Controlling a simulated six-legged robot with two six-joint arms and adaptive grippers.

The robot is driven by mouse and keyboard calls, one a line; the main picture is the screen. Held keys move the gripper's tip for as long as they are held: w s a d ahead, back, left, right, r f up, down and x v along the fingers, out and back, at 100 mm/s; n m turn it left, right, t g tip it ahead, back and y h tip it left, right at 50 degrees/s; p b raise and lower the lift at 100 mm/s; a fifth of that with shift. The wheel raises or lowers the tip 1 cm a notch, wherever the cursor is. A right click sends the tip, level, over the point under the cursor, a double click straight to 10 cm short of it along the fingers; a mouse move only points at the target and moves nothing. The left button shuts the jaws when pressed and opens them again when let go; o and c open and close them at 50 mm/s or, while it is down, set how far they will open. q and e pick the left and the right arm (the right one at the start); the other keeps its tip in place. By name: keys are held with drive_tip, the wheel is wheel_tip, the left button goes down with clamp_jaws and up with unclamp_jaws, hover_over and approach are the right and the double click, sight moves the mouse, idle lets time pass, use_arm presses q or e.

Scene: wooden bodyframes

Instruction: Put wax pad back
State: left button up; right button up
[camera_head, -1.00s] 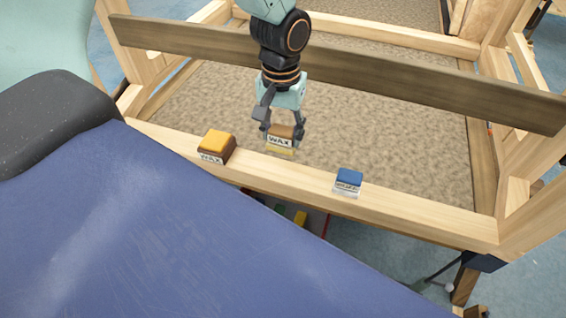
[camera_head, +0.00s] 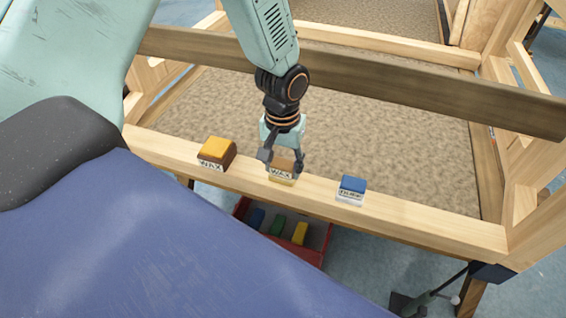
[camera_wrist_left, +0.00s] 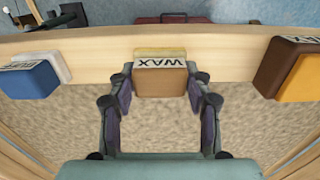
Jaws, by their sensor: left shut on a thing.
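The wax pad (camera_head: 282,170) is a small brown block with a yellow base and a white WAX label. It is at the front wooden rail (camera_head: 400,216), between two other blocks. My left gripper (camera_head: 283,163) comes down from above and is shut on it. In the left wrist view the wax pad (camera_wrist_left: 160,78) sits between the two fingers (camera_wrist_left: 160,92), against the rail. I cannot tell whether its underside rests on the rail. My right gripper is not in view.
An orange-and-brown WAX block (camera_head: 217,152) stands on the rail to the left, and a blue-and-white labelled block (camera_head: 351,190) to the right. A dark crossbar (camera_head: 420,90) runs behind. A red tray (camera_head: 318,243) with coloured blocks is below, beside my blue body.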

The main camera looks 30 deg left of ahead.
sight(282, 163)
use_arm(q)
drive_tip(key=o, duration=1.1)
drive_tip(key=shift+a+f, duration=0.1)
drive_tip(key=shift+f, duration=0.05)
wheel_tip(282, 163, up, 8)
drive_tip(key=shift+f+p, duration=0.1)
drive_tip(key=shift+p, duration=1.05)
